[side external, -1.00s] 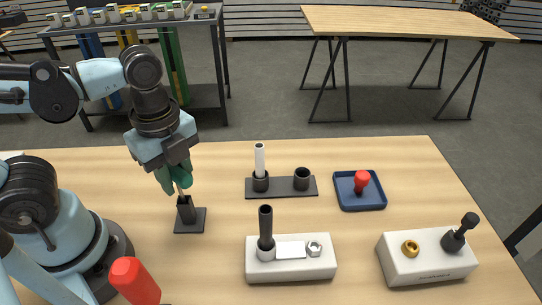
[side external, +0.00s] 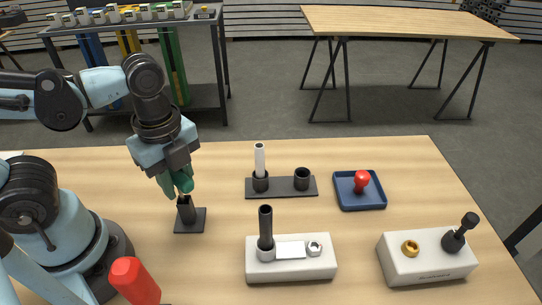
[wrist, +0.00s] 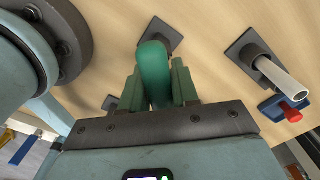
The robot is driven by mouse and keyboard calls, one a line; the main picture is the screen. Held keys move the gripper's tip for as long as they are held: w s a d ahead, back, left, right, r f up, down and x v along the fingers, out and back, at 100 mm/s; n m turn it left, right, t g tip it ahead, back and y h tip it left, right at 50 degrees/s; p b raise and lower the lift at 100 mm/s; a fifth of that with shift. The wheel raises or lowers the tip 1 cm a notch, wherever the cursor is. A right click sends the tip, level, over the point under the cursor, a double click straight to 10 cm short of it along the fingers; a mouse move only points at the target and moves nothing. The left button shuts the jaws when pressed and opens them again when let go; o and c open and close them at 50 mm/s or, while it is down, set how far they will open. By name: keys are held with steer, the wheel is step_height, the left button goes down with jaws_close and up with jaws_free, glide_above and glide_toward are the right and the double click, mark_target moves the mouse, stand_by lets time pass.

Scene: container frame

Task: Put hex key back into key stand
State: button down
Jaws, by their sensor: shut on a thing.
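My gripper (side external: 176,184) points down with its green fingers just above the black key stand (side external: 187,213) near my base. In the wrist view, my gripper (wrist: 157,84) is shut on the thick green handle of the hex key (wrist: 154,65). The handle lies between the two fingers and points toward the stand (wrist: 164,33). In the side view, the fingers hide most of the key. Its lower end meets the top of the stand's post, slightly tilted; I cannot tell how far it is inside.
A black two-socket rack (side external: 281,188) with a white tube (side external: 259,159) stands to the right. White blocks (side external: 290,268) and (side external: 428,268) stand in front. A red-topped object (side external: 135,280) is near front left.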

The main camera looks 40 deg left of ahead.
steer(key=shift+f, duration=0.35)
stand_by(0.3)
steer(key=c, duration=0.8)
jaws_free()
steer(key=shift+r, duration=6)
steer(key=shift+r, duration=3.05)
